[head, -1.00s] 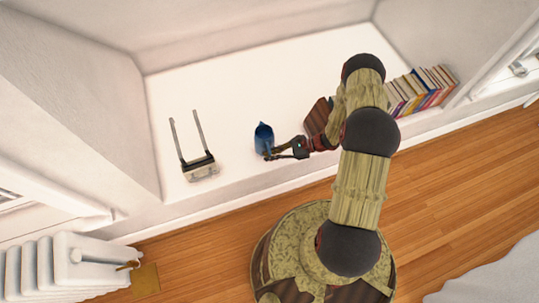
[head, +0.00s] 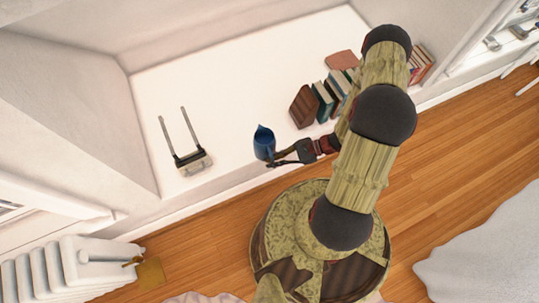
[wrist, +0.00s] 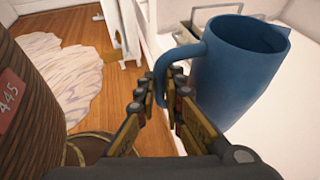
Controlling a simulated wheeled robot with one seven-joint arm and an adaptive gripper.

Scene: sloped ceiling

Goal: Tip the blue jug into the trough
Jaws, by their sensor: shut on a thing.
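The blue jug (head: 264,143) is near the front edge of the white ledge, roughly upright with its spout pointing away from my gripper. My gripper (head: 274,163) is shut on the jug's handle. In the wrist view the jug (wrist: 240,75) fills the right side, its handle between my fingertips (wrist: 166,90). The jug looks held a little above the ledge, though the gap under it is hard to judge. I cannot make out a trough in any view.
A small pale box with two long prongs (head: 194,162) stands left of the jug on the ledge (head: 225,85). A brown block (head: 303,107) and several books (head: 337,92) stand to the right, partly behind my arm. The ledge's back left is clear. A white radiator (head: 70,268) stands lower left.

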